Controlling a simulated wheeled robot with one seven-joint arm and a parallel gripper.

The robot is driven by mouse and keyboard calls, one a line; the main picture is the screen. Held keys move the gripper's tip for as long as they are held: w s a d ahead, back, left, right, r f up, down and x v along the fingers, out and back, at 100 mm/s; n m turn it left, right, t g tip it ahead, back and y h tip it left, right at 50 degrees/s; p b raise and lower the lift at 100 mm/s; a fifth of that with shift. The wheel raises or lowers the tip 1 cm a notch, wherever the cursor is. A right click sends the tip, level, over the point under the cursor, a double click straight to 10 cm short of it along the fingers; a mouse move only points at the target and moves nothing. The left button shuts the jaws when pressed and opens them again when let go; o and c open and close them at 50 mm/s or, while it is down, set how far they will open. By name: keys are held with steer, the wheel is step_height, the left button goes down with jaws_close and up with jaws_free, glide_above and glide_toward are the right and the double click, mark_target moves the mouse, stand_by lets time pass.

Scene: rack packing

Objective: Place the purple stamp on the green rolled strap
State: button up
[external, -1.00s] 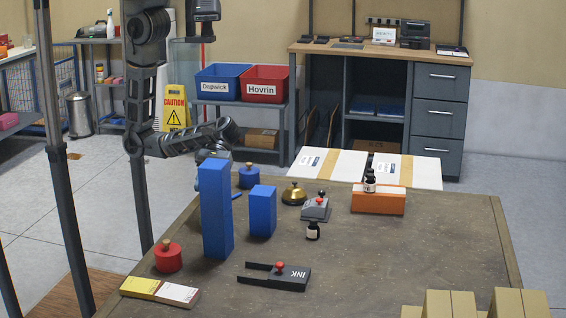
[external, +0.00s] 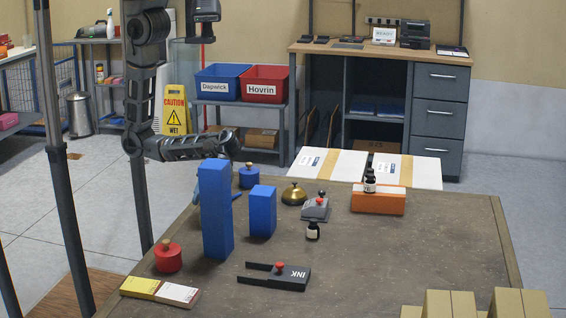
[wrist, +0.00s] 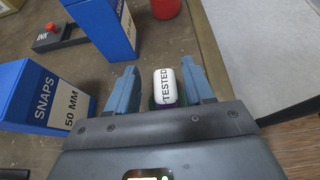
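The purple stamp (wrist: 166,84) shows in the wrist view with a white top marked TESTED and a purple rim. It lies between the two blue fingers of my gripper (wrist: 160,84), with a visible gap at its left side. My gripper looks open around it. A sliver of green, probably the green rolled strap (wrist: 152,103), shows beside and below the stamp; most of it is hidden. Whether the stamp rests fully on it I cannot tell. In the external view the blue boxes hide the stamp, the strap and most of my gripper.
A tall blue box (external: 215,212) and a shorter blue box (external: 262,212) stand close to my gripper. A blue lidded pot (external: 249,178), a brass bell (external: 294,195), a red pot (external: 168,258) and an ink tray (external: 290,277) are nearby. The table edge runs close by.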

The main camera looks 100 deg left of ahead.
steer(key=shift+a+r, duration=0.1)
steer(key=shift+r, duration=0.05)
steer(key=v, duration=1.1)
steer(key=shift+a+r, duration=0.2)
steer(key=shift+a, duration=0.15)
